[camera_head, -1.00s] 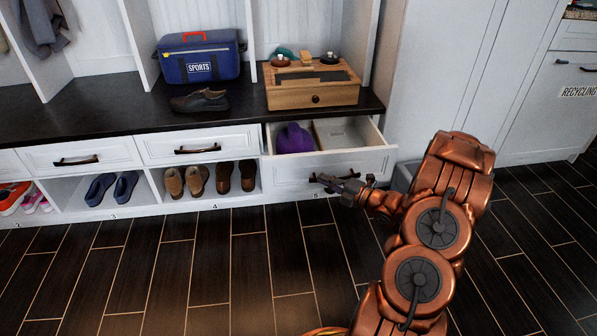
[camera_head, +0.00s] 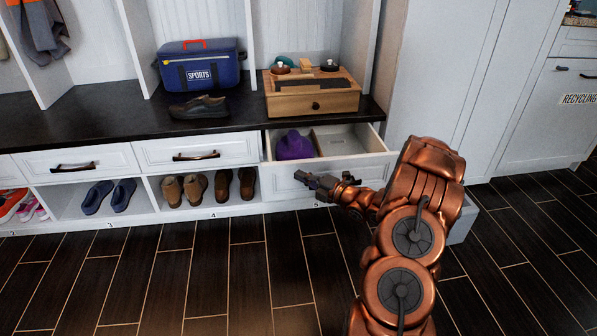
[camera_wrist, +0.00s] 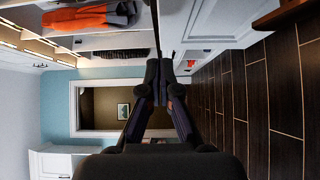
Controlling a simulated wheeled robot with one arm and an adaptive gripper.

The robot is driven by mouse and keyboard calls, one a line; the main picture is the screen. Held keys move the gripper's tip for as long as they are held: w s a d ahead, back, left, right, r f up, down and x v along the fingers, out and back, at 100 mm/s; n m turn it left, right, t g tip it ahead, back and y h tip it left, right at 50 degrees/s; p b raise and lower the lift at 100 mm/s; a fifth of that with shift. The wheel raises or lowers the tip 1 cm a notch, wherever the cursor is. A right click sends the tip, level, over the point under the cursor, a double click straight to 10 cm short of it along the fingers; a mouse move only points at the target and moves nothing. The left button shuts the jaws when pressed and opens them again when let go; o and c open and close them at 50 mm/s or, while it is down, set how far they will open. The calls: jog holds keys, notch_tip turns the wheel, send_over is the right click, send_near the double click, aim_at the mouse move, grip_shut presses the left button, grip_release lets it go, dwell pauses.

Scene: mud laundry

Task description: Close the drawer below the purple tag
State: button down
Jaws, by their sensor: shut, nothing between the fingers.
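The white drawer (camera_head: 375,168) at the right end of the bench stands pulled out, with a purple item (camera_head: 295,145) inside at its left. I cannot make out a purple tag in either view. My gripper (camera_head: 303,179) is shut and empty, in front of the open drawer's face and pointing left. In the wrist view the dark fingers (camera_wrist: 160,75) are together, beside a white front (camera_wrist: 200,22).
Two shut drawers (camera_head: 200,145) lie to the left, above cubbies with shoes (camera_head: 112,195). The dark benchtop (camera_head: 110,126) carries a blue SPORTS bag (camera_head: 200,65) and a wooden box (camera_head: 312,95). A grey bin (camera_head: 463,222) stands right, partly behind my arm. The floor in front is clear.

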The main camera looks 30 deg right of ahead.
aim_at(289, 164)
jog(key=shift+w+d+b, duration=0.2)
jog(key=shift+w+b, duration=0.05)
jog(key=shift+w, duration=0.5)
jog(key=shift+w+d+b, duration=0.2)
jog(key=shift+w, duration=0.5)
jog(key=shift+w+d+b, duration=0.2)
jog(key=shift+w+b, duration=0.05)
jog(key=shift+w, duration=0.5)
jog(key=shift+w, duration=0.1)
